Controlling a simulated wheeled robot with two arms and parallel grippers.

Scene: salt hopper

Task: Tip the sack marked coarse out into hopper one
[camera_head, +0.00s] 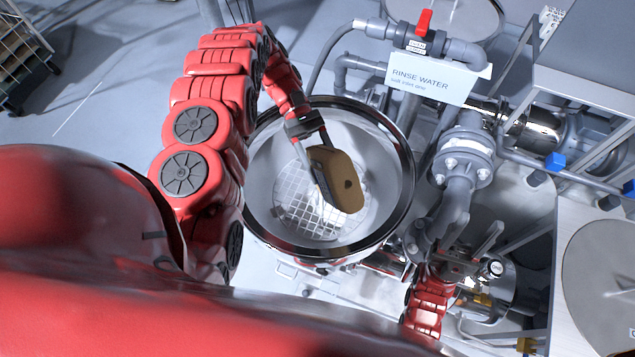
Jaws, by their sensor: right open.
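A brown sack (345,183) is tilted over the open round hopper (405,165), above the grid inside it. A dark spot shows on the sack's face; no marking can be read on it. My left gripper (318,160) reaches over the hopper from the left and is shut on the sack, one finger along its left side. Part of its grip is hidden by the sack. My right gripper (460,242) is open at the lower right, outside the hopper and close to grey pipework. I cannot tell whether it touches the pipe. No hopper number is readable.
A sign reading "RINSE WATER" (432,82) and a red valve handle (423,21) stand behind the hopper. Grey pipes (455,200) crowd its right side. A worktop (570,215) with a round lid is at the far right. Floor at the upper left is clear beside a rack (20,55).

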